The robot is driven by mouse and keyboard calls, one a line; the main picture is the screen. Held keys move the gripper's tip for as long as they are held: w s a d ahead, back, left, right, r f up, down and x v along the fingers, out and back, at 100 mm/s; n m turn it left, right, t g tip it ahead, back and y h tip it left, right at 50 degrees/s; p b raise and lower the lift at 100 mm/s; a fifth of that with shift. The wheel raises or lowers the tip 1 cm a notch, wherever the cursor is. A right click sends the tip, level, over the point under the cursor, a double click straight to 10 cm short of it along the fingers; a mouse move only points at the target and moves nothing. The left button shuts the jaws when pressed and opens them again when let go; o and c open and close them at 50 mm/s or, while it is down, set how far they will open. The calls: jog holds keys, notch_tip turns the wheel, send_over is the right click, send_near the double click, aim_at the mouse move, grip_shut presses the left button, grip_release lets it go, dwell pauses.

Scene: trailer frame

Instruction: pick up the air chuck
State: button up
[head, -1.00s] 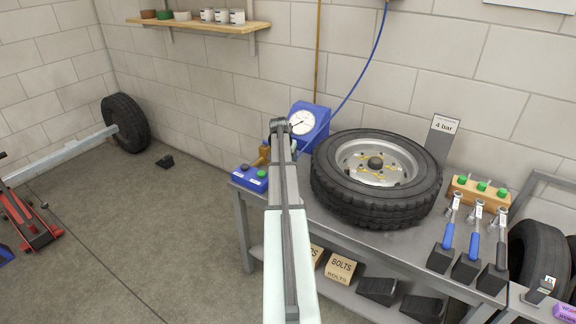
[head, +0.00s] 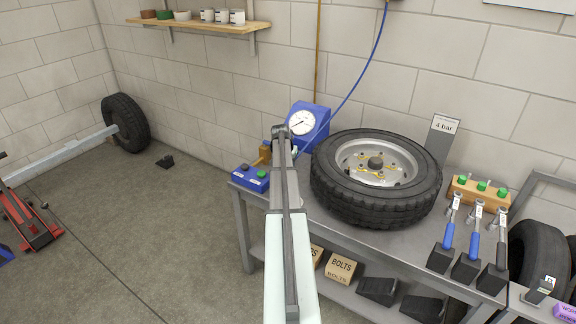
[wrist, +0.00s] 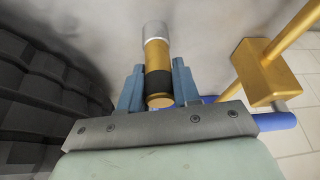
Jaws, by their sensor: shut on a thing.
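The air chuck (wrist: 156,55) is a brass cylinder with a silver end and a black band, in the middle of the wrist view. My gripper (wrist: 158,80) has its two blue-grey fingers on either side of the black band, shut on the chuck. A blue hose (wrist: 275,122) runs behind the gripper at the right. A brass stand (wrist: 265,75) is to the right of the chuck, apart from it.
The tyre (head: 335,193) lies flat on the bench right of my arm, and its dark tread (wrist: 40,95) fills the wrist view's left. A blue gauge box (head: 310,125) stands behind. A blue button box (head: 250,178) sits at the bench's left end. Several wrenches (head: 472,245) stand right.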

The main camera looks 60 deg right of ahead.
grip_shut()
